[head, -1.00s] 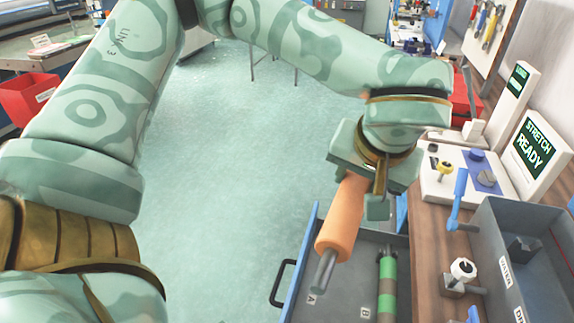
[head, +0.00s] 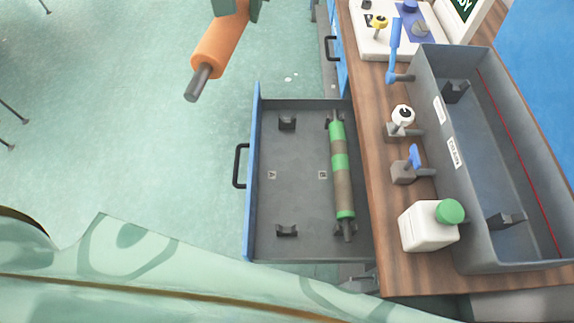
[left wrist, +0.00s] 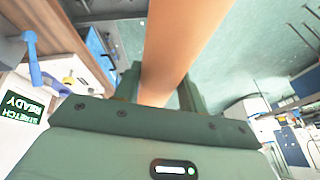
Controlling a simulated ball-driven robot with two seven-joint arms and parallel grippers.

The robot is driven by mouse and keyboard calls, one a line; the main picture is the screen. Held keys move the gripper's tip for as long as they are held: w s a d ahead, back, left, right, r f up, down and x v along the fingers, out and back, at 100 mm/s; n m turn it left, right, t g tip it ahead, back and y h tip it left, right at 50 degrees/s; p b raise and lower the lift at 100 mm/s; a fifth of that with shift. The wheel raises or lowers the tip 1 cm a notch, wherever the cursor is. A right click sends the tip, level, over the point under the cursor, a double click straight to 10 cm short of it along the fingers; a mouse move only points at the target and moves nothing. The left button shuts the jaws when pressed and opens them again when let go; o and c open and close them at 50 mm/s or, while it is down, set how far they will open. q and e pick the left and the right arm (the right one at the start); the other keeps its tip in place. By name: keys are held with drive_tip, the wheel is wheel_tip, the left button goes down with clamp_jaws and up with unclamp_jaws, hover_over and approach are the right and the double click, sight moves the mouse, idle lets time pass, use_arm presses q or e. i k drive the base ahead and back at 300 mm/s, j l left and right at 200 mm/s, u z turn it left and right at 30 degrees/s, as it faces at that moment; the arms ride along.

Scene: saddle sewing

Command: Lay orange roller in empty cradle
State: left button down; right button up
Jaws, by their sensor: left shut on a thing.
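The orange roller (head: 218,50) hangs tilted in the air, left of and beyond the open drawer (head: 300,200), its grey shaft end pointing down-left. My left gripper (head: 243,8) is shut on it at the top edge; the left wrist view shows the roller (left wrist: 172,50) between the fingers (left wrist: 160,92). In the drawer, two dark cradle supports (head: 287,123) (head: 287,230) by label A stand empty. A green-and-brown striped roller (head: 342,170) lies beside them by label B, its supports partly hidden under its ends. My right gripper is out of view.
A grey trough (head: 480,150) on the wooden bench (head: 375,200) holds two empty dark supports (head: 455,90) (head: 505,220). Taps with blue handles and a white bottle with a green cap (head: 430,225) stand beside it.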

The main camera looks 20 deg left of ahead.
sight(288, 173)
drive_tip(key=k+l+z, duration=0.1)
drive_tip(key=k, duration=1.05)
drive_tip(key=j+z, duration=0.1)
drive_tip(key=z, duration=0.85)
drive_tip(key=j+z, duration=0.1)
drive_tip(key=z, duration=0.4)
drive_tip(key=k+j, duration=0.1)
drive_tip(key=j, duration=0.3)
drive_tip(key=j+z, duration=0.1)
drive_tip(key=j, duration=0.35)
drive_tip(key=k+j, duration=0.15)
drive_tip(key=j, duration=0.25)
drive_tip(key=k+j, duration=0.1)
drive_tip(key=j, duration=0.3)
drive_tip(key=z, duration=0.05)
